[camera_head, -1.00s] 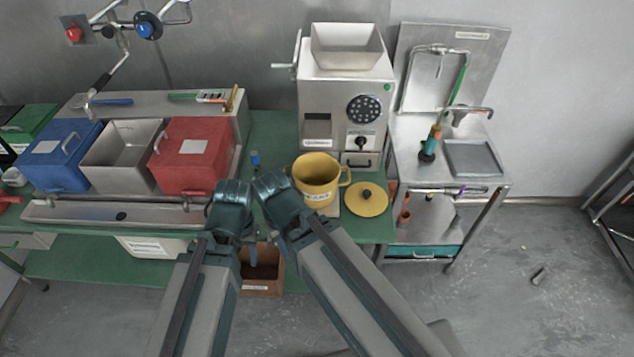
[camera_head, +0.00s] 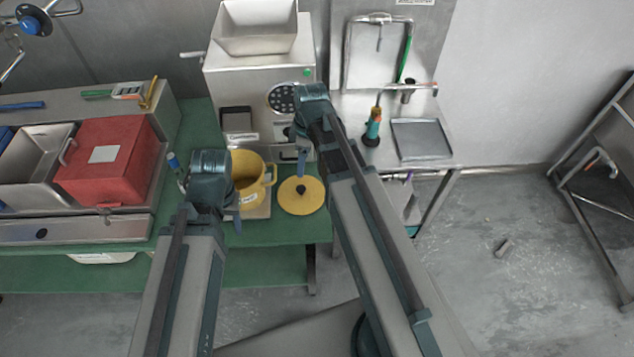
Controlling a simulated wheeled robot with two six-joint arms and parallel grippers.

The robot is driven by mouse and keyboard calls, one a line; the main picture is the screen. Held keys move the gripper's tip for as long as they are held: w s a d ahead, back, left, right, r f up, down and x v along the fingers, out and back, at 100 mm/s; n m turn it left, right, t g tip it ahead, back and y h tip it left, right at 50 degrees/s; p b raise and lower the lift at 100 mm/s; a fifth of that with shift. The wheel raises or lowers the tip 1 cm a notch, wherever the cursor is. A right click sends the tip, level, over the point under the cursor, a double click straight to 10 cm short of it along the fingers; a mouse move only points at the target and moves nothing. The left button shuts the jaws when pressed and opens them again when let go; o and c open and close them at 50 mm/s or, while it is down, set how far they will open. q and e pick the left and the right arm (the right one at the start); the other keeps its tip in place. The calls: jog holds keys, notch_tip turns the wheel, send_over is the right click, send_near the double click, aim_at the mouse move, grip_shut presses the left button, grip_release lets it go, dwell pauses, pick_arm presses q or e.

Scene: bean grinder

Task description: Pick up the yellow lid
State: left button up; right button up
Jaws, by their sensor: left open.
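The yellow lid (camera_head: 311,203) is a round disc with a black knob. It lies flat on the green table at its right end, right of the yellow pot (camera_head: 247,168). My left gripper (camera_head: 237,212) is open in front of the pot's left side, and its wrist hides part of the pot. My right gripper (camera_head: 301,163) points down just behind and above the lid, close to its knob in the picture. Whether it touches the lid, and how far its jaws are apart, I cannot tell.
The grinder (camera_head: 238,85) with its hopper stands behind the pot. A red box (camera_head: 105,165) is at the left. A metal sink stand (camera_head: 375,165) with a tray (camera_head: 421,139) is at the right. The green table (camera_head: 275,232) is clear in front of the lid.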

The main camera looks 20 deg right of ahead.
jog(key=d, duration=0.1)
jog(key=b, duration=0.9)
send_over(301, 188)
jog(key=d, duration=0.1)
notch_tip(301, 188, down, 8)
jog(key=shift+d+f, duration=0.15)
jog(key=shift+f, duration=0.05)
pick_arm(q)
notch_tip(301, 188, down, 9)
jog(key=shift+d+r, duration=0.2)
jog(key=shift+d, duration=0.05)
jog(key=shift+w, duration=0.1)
pick_arm(e)
jog(key=f+b, duration=0.2)
jog(key=a+f+b, duration=0.1)
jog(key=f+b, duration=0.1)
jog(key=f, duration=0.1)
jog(key=shift+f+b, duration=0.15)
jog(key=shift+b, duration=0.25)
pick_arm(q)
notch_tip(301, 188, down, 5)
pick_arm(e)
jog(key=shift+a, duration=0.1)
jog(key=shift+c, duration=0.3)
grip_shut()
